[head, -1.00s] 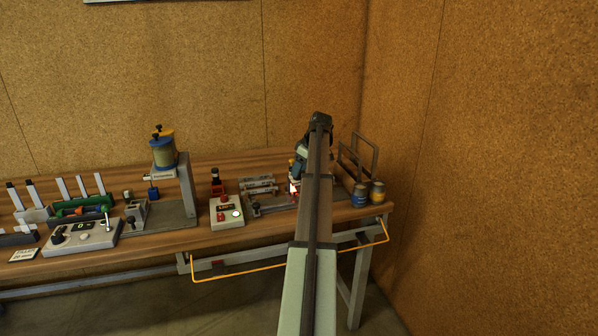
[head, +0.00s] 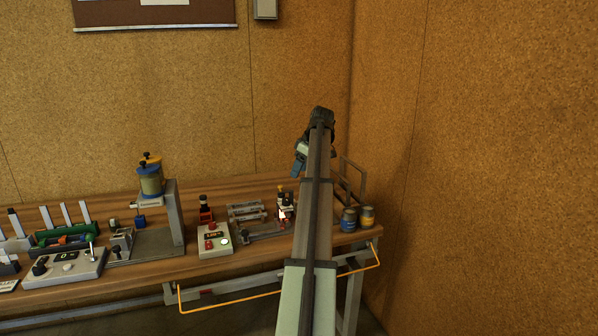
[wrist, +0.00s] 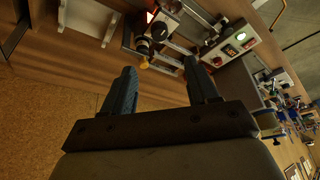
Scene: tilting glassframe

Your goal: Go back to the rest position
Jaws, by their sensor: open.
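My arm reaches out over the right end of the wooden workbench (head: 120,272) in the head view. My gripper (head: 298,172) hangs at its far end, raised above the bench and partly hidden behind the arm. In the wrist view my gripper (wrist: 162,88) shows two blue-grey fingers spread apart with nothing between them. A small device with a black knob and a yellow part (wrist: 146,52) lies beyond the fingertips. The same device (head: 285,205) stands on the bench in the head view, apart from my gripper.
A control box with a lit display (head: 214,239) stands left of the device. Two small cans (head: 357,219) and a metal frame (head: 353,178) stand at the bench's right end, near the cork wall (head: 480,150). A pump-like stand with a yellow-blue cylinder (head: 151,180) is further left.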

